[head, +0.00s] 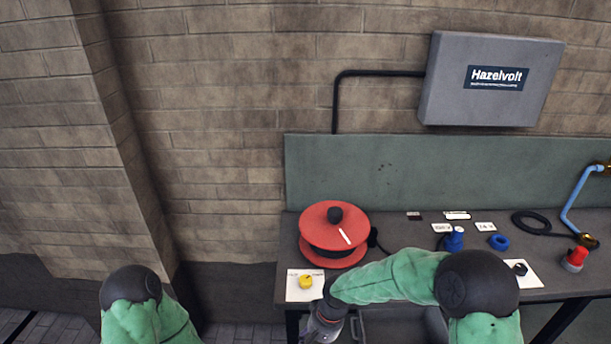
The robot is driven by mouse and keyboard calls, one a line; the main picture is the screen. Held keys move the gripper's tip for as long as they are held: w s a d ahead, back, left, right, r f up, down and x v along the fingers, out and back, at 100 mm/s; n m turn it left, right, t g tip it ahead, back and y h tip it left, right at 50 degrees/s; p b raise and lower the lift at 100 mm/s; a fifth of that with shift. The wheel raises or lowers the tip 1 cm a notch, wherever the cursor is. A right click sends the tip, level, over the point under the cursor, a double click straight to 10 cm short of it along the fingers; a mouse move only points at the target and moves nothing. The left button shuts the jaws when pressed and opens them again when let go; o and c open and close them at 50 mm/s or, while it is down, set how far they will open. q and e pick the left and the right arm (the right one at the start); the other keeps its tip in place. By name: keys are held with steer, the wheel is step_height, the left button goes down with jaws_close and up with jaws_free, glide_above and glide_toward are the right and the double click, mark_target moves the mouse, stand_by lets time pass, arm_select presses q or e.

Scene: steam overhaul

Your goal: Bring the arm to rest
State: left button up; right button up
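My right arm (400,279), in a green sleeve with black joints, reaches across the front of the workbench (400,240) in the head view. Its forearm bends down at the bench's front edge. The wrist end (326,322) shows at the bottom of the picture, and the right gripper's fingers are out of view below it. My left arm (146,318) shows only its elbow and green sleeve at the lower left. The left gripper is out of view. Neither hand's hold on anything can be seen.
On the bench are a red cable reel (315,236), a yellow knob (306,282) on a white card, a blue fitting (454,240), a blue ring (499,242), a black ring (531,222) and a red fitting (574,259). A grey Hazelvolt box (450,100) hangs above.

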steer(key=s+d+f, duration=0.3)
steer(key=s+f, duration=0.5)
steer(key=s+d+f+m+t+y, duration=0.1)
steer(key=s+d+f, duration=0.3)
steer(key=s+f, duration=0.4)
steer(key=shift+s+f+y, duration=0.2)
steer(key=shift+f+y, duration=0.1)
steer(key=shift+f, duration=0.2)
